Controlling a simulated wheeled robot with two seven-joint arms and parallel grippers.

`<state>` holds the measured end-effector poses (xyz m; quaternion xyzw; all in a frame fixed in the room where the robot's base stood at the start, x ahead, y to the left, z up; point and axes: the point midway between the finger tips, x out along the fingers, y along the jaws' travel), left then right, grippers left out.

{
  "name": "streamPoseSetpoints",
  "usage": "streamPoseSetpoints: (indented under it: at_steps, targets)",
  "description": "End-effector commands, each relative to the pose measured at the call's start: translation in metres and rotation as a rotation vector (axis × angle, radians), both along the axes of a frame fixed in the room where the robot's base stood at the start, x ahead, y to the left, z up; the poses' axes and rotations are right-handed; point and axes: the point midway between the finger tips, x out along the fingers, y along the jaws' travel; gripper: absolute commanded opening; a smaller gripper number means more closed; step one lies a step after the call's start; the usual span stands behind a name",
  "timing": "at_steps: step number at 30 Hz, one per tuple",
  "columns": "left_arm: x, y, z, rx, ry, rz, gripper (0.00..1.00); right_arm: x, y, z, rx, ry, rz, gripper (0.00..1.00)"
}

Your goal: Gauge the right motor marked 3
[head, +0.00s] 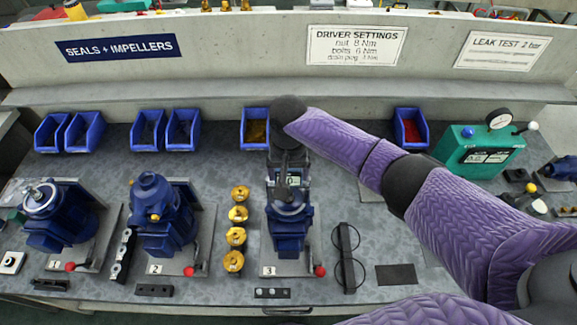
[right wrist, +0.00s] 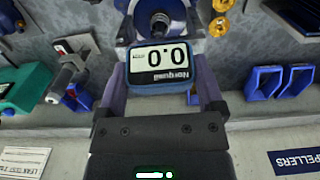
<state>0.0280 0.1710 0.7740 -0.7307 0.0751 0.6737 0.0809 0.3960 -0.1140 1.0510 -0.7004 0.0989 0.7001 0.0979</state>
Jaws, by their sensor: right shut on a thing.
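The motor marked 3 (head: 290,238) is blue and stands upright on a grey plate, with a "3" label and a red-knobbed lever (head: 320,271) at its front. My right gripper (head: 289,168) is over the back of this motor. It is shut on a small blue gauge (right wrist: 158,56) with a display reading 0.0, upside down in the right wrist view. In that view the motor's shaft end (right wrist: 160,25) shows just beyond the gauge. Whether the gauge touches the motor I cannot tell. My left gripper is not in view.
Motors 1 (head: 55,222) and 2 (head: 165,218) stand to the left. Several brass parts (head: 238,214) line up beside motor 3. Round-lensed glasses or a ringed tool (head: 347,255) lie to its right. Blue bins (head: 257,135) and a green tester (head: 478,148) stand behind.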

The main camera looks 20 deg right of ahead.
Motion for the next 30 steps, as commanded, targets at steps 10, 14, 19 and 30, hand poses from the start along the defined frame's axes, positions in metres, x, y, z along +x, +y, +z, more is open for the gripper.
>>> streamPoseSetpoints:
  at_steps: [10,14,19,30]
  targets:
    - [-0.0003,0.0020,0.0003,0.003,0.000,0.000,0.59,0.0002,0.0000,0.0000,0.001,-0.001,0.000,0.00]
    - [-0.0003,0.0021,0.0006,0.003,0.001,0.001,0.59,0.0002,-0.0001,0.0002,0.001,-0.001,0.000,0.00]
    - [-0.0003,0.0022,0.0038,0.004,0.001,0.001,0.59,-0.0002,0.0000,0.0009,0.001,0.000,-0.001,0.00]
    - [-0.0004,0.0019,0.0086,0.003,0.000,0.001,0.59,-0.0007,0.0000,0.0003,0.000,0.000,-0.001,0.00]
